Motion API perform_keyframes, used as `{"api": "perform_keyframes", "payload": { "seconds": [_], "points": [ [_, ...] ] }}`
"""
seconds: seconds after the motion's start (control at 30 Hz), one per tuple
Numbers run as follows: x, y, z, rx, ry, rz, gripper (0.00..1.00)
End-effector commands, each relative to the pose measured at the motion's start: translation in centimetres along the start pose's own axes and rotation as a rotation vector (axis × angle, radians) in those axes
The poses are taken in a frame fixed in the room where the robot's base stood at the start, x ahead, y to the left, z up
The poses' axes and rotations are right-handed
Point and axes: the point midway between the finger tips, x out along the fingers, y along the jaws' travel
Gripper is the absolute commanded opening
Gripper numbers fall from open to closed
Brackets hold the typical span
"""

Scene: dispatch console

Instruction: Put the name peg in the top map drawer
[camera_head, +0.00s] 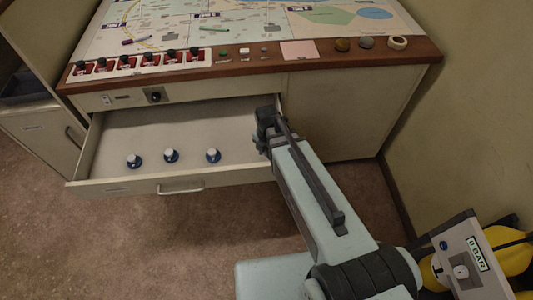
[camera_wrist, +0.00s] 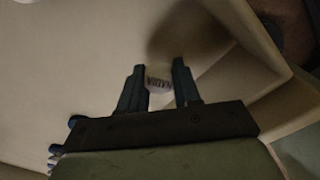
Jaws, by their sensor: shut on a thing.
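The top map drawer (camera_head: 125,185) is pulled open below the console, and its pale floor also shows in the wrist view (camera_wrist: 60,60). My gripper (camera_head: 266,117) is over the right end of the drawer, near its right wall. In the wrist view my gripper (camera_wrist: 158,72) is shut on the name peg (camera_wrist: 158,79), whose white face with dark lettering shows between the fingers. The lettering is too blurred to read surely. The peg is hidden in the head view. I cannot tell whether it touches the drawer floor.
A cabinet (camera_head: 40,130) stands at left.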

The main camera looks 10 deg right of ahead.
Motion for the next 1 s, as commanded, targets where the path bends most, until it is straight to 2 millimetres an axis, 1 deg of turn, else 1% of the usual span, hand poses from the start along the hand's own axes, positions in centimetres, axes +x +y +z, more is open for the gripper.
{"api": "perform_keyframes", "payload": {
  "seconds": [0.03, 0.13, 0.57, 0.6, 0.83, 1.0],
  "points": [
    [0.7, 0.0, 0.0, 0.000, 0.001, -0.002, 0.04],
    [1.3, 0.0, 0.0, 0.000, 0.001, -0.001, 0.04],
    [1.7, 0.0, 0.0, 0.000, 0.000, 0.000, 0.04],
    [1.6, 0.0, 0.0, 0.000, 0.000, 0.000, 0.36],
    [1.6, 0.0, 0.0, 0.000, 0.000, 0.000, 0.58],
    [1.6, 0.0, 0.0, 0.000, 0.000, 0.000, 0.58]
  ]
}}
